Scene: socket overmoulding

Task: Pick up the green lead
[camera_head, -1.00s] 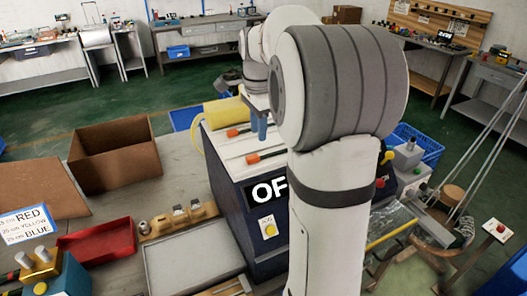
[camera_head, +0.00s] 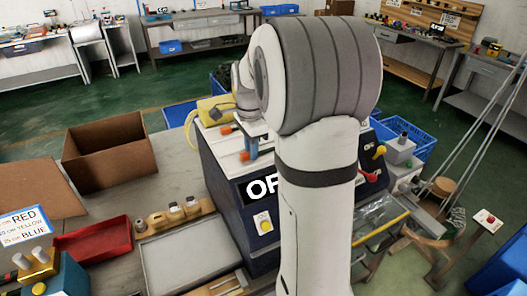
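I cannot make out a green lead in the head view; it may be hidden behind my arm or too small to tell. My gripper (camera_head: 251,149) points down, with blue fingertips low over the white top of the dark box marked "OF" (camera_head: 235,205). It is beside the orange-ended pieces (camera_head: 245,156) on that top. The gap between the fingertips is too small to judge.
A grey tray (camera_head: 190,262), a red tray (camera_head: 95,243) and an open cardboard box (camera_head: 110,155) are on the bench at left. A yellow rounded object (camera_head: 214,108) is behind the dark box. Blue crates (camera_head: 410,138) stand at right.

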